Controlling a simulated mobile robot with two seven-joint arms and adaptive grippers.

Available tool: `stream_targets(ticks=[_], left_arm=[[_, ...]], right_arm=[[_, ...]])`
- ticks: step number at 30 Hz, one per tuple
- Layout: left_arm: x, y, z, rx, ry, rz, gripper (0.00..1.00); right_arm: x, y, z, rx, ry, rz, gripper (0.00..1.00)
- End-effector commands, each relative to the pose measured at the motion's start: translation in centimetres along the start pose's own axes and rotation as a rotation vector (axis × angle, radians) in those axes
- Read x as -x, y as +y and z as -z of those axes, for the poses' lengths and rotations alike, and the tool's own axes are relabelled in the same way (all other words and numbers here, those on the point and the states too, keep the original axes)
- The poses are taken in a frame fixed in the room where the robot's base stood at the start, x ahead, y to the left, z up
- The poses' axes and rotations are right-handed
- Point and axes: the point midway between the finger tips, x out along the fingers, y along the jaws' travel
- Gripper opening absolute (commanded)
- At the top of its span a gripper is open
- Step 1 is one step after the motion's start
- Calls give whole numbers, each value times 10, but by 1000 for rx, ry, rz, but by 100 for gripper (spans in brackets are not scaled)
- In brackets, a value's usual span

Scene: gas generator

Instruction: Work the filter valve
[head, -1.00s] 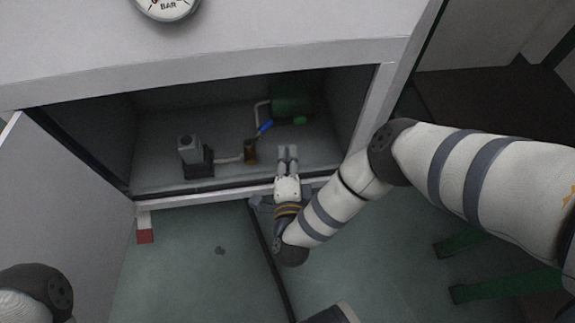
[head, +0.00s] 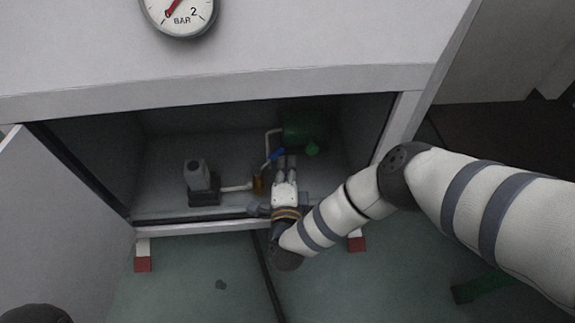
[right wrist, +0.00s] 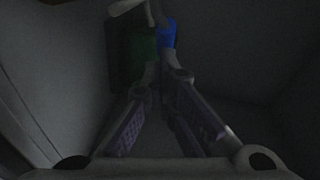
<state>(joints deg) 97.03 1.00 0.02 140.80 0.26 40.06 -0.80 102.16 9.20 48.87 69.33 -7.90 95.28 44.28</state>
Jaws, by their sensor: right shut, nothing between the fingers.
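The blue handle (right wrist: 166,34) shows just beyond the tips. The view is dark, and I cannot tell whether they touch it. My left gripper is out of view.
A grey box-shaped unit (head: 196,177) stands left of the valve, joined by a pale pipe. A green cylinder (head: 303,129) sits behind. The cabinet's lower sill (head: 185,230) and right post (head: 398,125) frame the opening. A pressure gauge (head: 181,13) is above.

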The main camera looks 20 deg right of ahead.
Motion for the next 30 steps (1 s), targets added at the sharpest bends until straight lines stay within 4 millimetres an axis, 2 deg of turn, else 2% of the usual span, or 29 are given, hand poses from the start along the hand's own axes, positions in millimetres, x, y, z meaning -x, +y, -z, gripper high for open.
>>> stream_targets(ticks=[20, 30], left_arm=[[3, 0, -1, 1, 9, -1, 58], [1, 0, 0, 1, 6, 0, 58]], right_arm=[[-11, -3, -1, 22, -148, 23, 0], [-29, -5, -7, 60, -399, 59, 0]])
